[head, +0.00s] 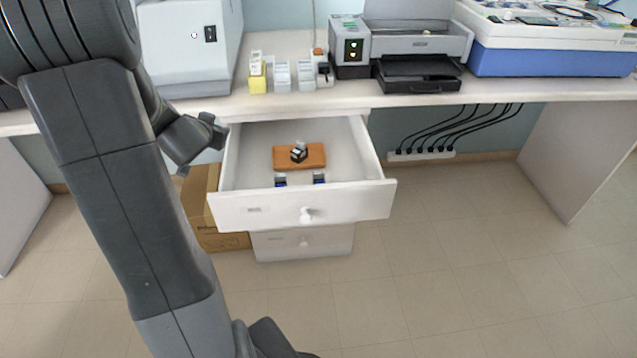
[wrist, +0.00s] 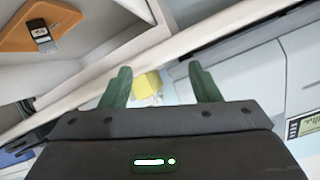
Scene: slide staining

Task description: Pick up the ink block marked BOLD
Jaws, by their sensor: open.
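No lettering BOLD is readable on any block. In the open drawer (head: 345,201), a small black-and-white block (head: 299,152) sits on an orange-brown board (head: 284,160). Two small dark-and-blue blocks, a left one (head: 280,181) and a right one (head: 319,178), stand nearer the drawer front. In the wrist view the block (wrist: 41,37) and board (wrist: 18,38) show at the upper left, away from my fingers. My gripper (wrist: 161,86) is open, with nothing held between its green fingers. In the head view its dark end is left of the drawer.
A yellow-and-white box (head: 257,78) and several white ones stand on the desk (head: 430,97) above the drawer. A printer (head: 418,50) and a grey device (head: 350,48) are right of them. A cardboard box (head: 205,215) is left of the drawer. The floor in front is clear.

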